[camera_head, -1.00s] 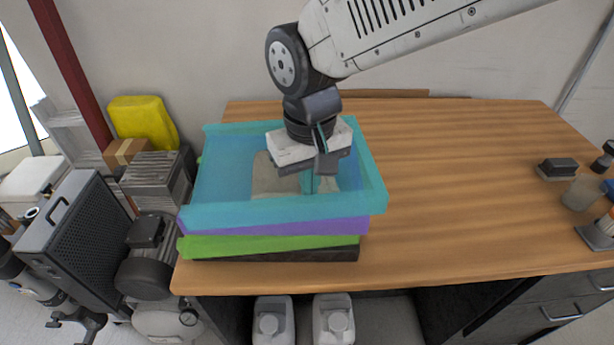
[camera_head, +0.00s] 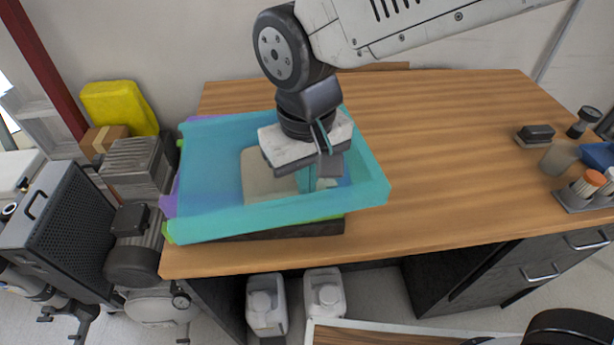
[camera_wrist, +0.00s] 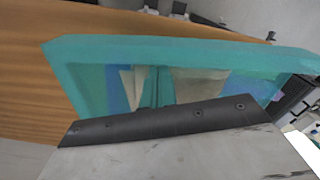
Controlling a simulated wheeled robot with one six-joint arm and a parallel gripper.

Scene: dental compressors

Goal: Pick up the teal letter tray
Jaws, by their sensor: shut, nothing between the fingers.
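The teal letter tray (camera_head: 280,215) lies on top of a stack of trays at the left of the wooden desk. It is turned a little and overhangs the trays below at the front and right. Something beige and blue shows inside it. My gripper (camera_head: 318,174) points down inside the tray's outline, right of its middle. It is shut and holds nothing; its fingertips are partly hard to make out. In the wrist view the teal tray (camera_wrist: 170,48) spans the picture beyond the gripper's dark plate, which hides the fingertips.
Below are a purple tray (camera_head: 169,206), a green tray (camera_head: 170,234) and a dark tray (camera_head: 300,230). The desk (camera_head: 450,150) is clear to the right, up to a dark block (camera_head: 536,133) and a cup (camera_head: 557,160). Grey equipment stands left of the desk.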

